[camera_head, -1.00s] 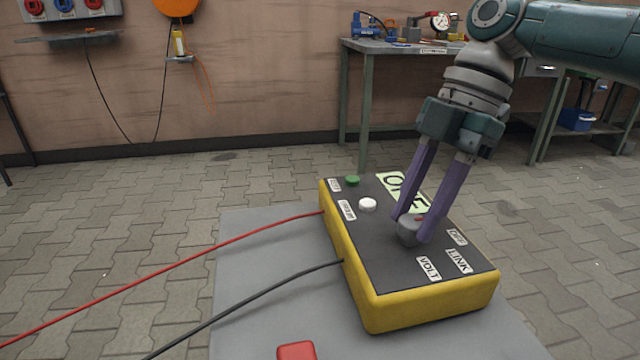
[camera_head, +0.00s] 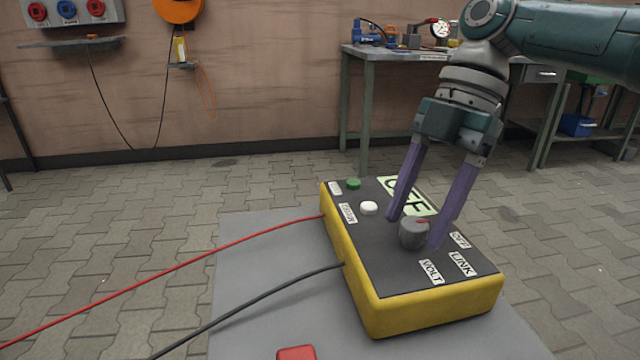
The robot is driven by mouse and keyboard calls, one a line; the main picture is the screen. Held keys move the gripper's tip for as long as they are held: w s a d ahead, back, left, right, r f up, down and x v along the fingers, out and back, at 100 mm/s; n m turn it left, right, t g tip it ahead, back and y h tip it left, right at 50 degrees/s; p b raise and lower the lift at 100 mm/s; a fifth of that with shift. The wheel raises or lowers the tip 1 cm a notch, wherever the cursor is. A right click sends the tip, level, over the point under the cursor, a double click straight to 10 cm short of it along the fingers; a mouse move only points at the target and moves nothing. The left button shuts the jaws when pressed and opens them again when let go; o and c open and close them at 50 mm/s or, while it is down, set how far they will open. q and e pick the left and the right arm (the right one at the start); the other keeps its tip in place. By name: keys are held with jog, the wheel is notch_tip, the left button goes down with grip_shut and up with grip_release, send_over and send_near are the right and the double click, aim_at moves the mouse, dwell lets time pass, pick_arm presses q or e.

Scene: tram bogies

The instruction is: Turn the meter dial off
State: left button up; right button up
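The yellow meter (camera_head: 425,312) with a dark top lies on a grey table top. Its grey dial (camera_head: 413,233) has a red mark that points to the right, toward the small OFF label (camera_head: 459,240). LINK and VOLT labels sit nearer the front. The display (camera_head: 410,196) reads OFF, partly covered by a finger. My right gripper (camera_head: 415,231) is open, its two purple fingers on either side of the dial with a gap visible. My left gripper is not in view.
A red lead (camera_head: 190,260) and a black lead (camera_head: 250,301) run from the meter's left side across the grey table top (camera_head: 265,250). A red object (camera_head: 296,353) lies at the front edge. A workbench (camera_head: 380,50) stands behind.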

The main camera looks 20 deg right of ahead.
jog(key=shift+o, duration=0.2)
jog(key=p+v, duration=0.2)
jog(key=v, duration=0.8)
jog(key=shift+p, duration=0.4)
